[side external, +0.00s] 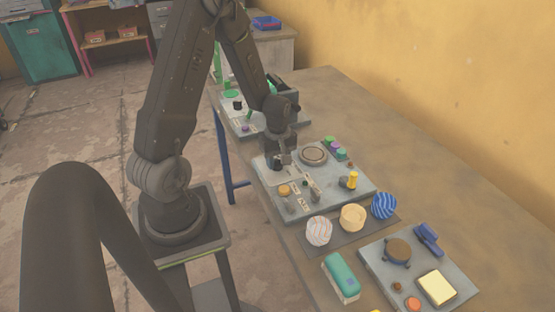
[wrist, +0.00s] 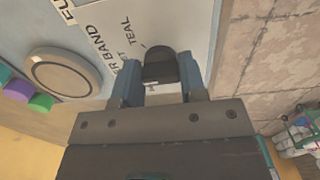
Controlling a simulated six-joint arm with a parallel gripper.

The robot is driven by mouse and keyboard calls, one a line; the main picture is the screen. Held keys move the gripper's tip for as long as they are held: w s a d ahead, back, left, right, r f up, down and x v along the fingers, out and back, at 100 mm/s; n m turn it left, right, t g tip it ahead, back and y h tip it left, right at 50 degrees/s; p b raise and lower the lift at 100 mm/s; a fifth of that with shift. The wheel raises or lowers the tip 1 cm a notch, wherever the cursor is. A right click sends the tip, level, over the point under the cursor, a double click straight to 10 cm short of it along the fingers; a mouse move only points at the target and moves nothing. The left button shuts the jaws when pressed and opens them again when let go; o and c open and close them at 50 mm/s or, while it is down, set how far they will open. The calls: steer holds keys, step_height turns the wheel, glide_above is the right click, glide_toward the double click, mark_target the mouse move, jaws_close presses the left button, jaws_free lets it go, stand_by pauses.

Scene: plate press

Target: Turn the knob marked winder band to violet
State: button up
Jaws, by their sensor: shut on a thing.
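The winder band knob (wrist: 160,66) is dark and rounded, and it sits between the two fingers of my gripper (wrist: 160,80) in the wrist view. The fingers are closed on its sides. Next to it the panel (wrist: 190,25) carries printed words; "ER BAND", "TEAL" and a word ending in "ET" can be read, partly cut off by a finger. The knob's pointer direction cannot be made out. In the side view my gripper (side external: 281,155) is low over the back left part of the grey panel (side external: 265,188), largely covering the knob.
A yellow-topped lever (side external: 352,180) and an orange button (side external: 284,190) are on the same panel. Wound balls (side external: 352,217) and another panel (side external: 455,262) stand nearer.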

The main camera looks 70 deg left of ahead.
mark_target(278, 160)
steer(key=o, duration=0.9)
step_height(278, 160, up, 14)
steer(key=shift+f, duration=0.1)
